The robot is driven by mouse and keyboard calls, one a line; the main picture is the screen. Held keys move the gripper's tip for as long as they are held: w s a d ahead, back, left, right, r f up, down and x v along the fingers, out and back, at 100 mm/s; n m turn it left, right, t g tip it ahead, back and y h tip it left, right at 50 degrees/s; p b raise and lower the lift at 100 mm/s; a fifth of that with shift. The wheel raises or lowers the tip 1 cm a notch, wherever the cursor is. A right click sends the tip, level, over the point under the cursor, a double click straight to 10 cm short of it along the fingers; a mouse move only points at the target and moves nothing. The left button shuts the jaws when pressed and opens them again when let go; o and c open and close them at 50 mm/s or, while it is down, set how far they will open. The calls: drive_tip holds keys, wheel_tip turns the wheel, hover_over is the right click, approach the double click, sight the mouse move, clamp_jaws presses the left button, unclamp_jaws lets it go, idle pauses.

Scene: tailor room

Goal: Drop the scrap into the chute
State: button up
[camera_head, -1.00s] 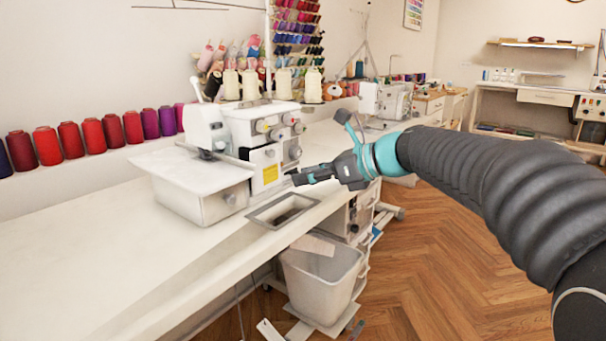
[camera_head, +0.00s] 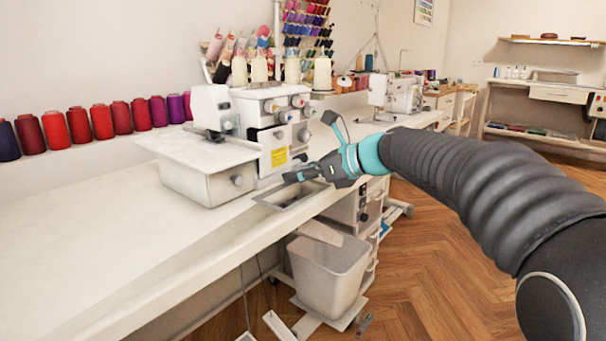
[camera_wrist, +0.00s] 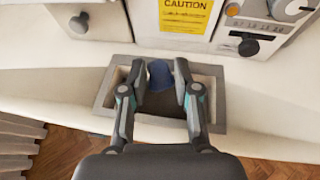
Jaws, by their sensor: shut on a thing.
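The chute is a rectangular opening with a grey frame (camera_head: 262,200) set in the white tabletop, in front of the sewing machine. Its frame also shows in the wrist view (camera_wrist: 221,106). My gripper (camera_head: 291,177) is over the opening, pointing left in the head view. In the wrist view my gripper (camera_wrist: 160,77) is shut on a small dark blue scrap (camera_wrist: 160,74), with a finger on each side. The scrap shows against the dark opening, inside the frame's outline. The head view does not show the scrap clearly; its exact height above the rim cannot be told.
A white sewing machine (camera_head: 270,115) with a yellow caution label stands close behind the chute. A pale bin (camera_head: 325,280) stands on the floor below, with a light piece at its rim. The tabletop (camera_head: 90,245) to the left is clear. Thread cones (camera_head: 102,122) line the wall.

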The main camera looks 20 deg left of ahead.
drive_tip(key=o, duration=0.7)
drive_tip(key=shift+o, duration=0.2)
drive_tip(key=v, duration=1.2)
drive_tip(key=shift+r, duration=0.1)
idle(0.4)
